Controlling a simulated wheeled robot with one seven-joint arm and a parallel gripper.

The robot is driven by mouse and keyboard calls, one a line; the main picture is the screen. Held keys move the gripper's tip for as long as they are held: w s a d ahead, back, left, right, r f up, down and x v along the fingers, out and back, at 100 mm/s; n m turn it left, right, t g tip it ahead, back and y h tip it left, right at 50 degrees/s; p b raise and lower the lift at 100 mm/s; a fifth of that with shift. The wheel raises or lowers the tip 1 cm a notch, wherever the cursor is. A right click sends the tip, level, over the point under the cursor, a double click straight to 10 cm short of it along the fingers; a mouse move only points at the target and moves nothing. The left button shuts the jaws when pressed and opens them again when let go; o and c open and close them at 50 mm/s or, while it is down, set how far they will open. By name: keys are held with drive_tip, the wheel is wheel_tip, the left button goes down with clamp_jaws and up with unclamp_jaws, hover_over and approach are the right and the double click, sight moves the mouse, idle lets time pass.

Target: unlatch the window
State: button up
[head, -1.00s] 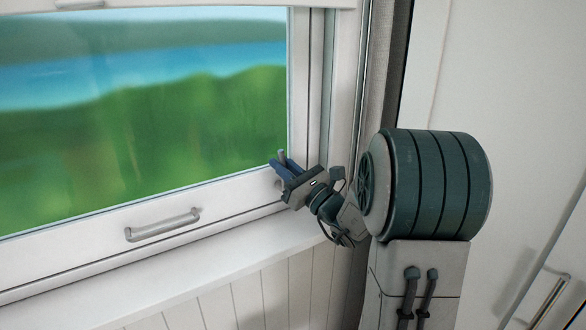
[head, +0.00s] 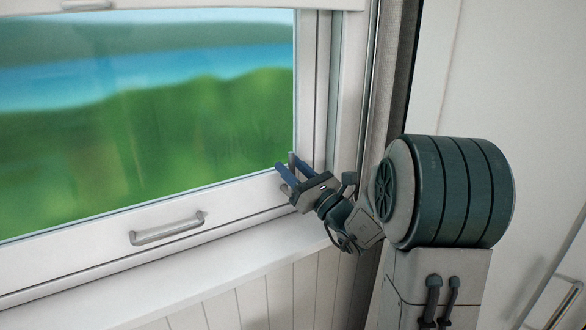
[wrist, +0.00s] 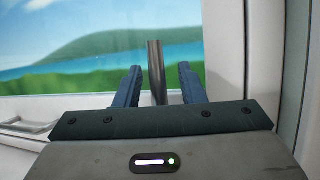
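The window (head: 150,120) fills the left of the head view, with a white lower frame rail. A grey upright latch lever (wrist: 156,70) stands near the right end of that rail. In the wrist view it shows in the gap between my two blue fingers, touching neither as far as I can see. Its lower end is hidden behind my gripper body. My gripper (wrist: 158,84) is open, one finger on each side of the lever. In the head view my gripper (head: 285,172) is at the lower right corner of the pane and largely hides the latch.
A grey pull handle (head: 166,228) sits on the lower rail, left of my gripper. A white sill (head: 200,262) runs below, over panelled wall. The window jamb (head: 350,90) rises close to the right of my gripper. A white door or cabinet front (head: 500,70) stands at the right.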

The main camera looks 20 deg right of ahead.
drive_tip(key=b+v, duration=0.2)
drive_tip(key=v, duration=1.1)
drive_tip(key=shift+s+d, duration=0.2)
drive_tip(key=shift+s, duration=0.2)
